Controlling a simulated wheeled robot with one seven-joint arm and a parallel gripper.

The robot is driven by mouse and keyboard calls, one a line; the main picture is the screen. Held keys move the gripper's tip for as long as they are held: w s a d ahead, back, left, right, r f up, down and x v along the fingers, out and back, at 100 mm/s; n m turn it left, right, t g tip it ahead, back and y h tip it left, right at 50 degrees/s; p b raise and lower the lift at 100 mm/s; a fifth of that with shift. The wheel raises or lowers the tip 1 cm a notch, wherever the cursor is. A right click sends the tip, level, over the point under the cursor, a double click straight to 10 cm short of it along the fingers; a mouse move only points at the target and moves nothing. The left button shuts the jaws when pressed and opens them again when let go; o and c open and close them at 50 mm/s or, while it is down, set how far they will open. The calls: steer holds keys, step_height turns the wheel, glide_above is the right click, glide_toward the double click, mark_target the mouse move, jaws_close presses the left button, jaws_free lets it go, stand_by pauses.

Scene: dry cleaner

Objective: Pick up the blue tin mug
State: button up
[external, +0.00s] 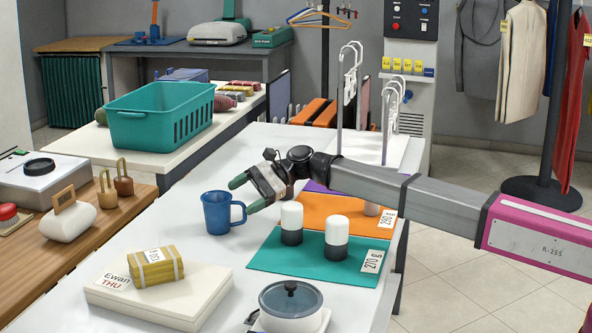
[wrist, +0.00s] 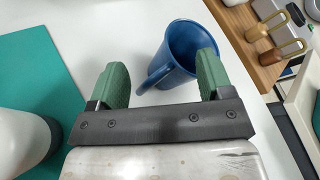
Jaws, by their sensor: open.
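The blue tin mug (external: 217,213) stands upright on the white table in the external view, its handle toward my gripper. My gripper (external: 243,195) is open, with green fingers, just right of the mug and near its handle. In the wrist view the mug (wrist: 187,50) lies ahead of the fingers, toward the right one. Its handle reaches into the space between the fingertips of my gripper (wrist: 162,75). The right finger hides part of the mug's side. Nothing is held; I cannot tell whether a finger touches the mug.
A white box (external: 120,300) bearing a yellow bundle (external: 157,267) lies in front. The table left of the mug is clear.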

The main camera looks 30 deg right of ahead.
mark_target(224, 214)
steer(key=x, duration=0.4)
steer(key=shift+w+a+r, duration=0.1)
steer(key=shift+a+r, duration=0.05)
steer(key=shift+a, duration=0.1)
jaws_close()
